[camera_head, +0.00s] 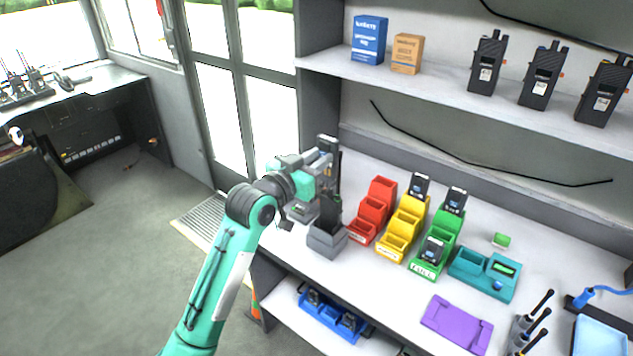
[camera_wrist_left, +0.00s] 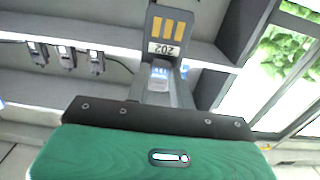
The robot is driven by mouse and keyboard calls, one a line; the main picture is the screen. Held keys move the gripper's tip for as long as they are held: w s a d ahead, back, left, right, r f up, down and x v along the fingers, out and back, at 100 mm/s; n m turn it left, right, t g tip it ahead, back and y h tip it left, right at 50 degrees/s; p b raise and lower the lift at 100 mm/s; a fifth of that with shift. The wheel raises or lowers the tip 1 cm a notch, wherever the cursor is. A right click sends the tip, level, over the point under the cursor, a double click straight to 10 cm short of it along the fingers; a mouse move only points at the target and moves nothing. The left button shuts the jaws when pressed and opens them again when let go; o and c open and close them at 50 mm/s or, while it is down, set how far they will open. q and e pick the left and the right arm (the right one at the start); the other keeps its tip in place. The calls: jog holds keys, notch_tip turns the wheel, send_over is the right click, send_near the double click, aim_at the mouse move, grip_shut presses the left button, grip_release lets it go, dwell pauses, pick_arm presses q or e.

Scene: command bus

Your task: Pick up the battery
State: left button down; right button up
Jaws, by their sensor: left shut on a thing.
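The battery (camera_wrist_left: 168,32) is a dark grey block with gold contact strips and a white label reading 202. In the left wrist view it stands out beyond the fingers of my left gripper (camera_wrist_left: 163,80), which is shut on it. In the head view my left gripper (camera_head: 322,172) is at the left end of the workbench, above a dark grey stepped holder (camera_head: 326,243). The gripper partly hides the dark upright shape there, and I cannot tell whether the battery touches the holder. My right gripper is in neither view.
Red (camera_head: 368,215), yellow (camera_head: 402,228) and green (camera_head: 437,250) stepped holders stand to the right, the yellow and green ones with devices. The shelf above holds boxes and radios (camera_head: 541,77).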

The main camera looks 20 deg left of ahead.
pick_arm(q)
notch_tip(320, 180, up, 8)
jog(key=shift+r, duration=0.15)
dwell(0.3)
dwell(0.6)
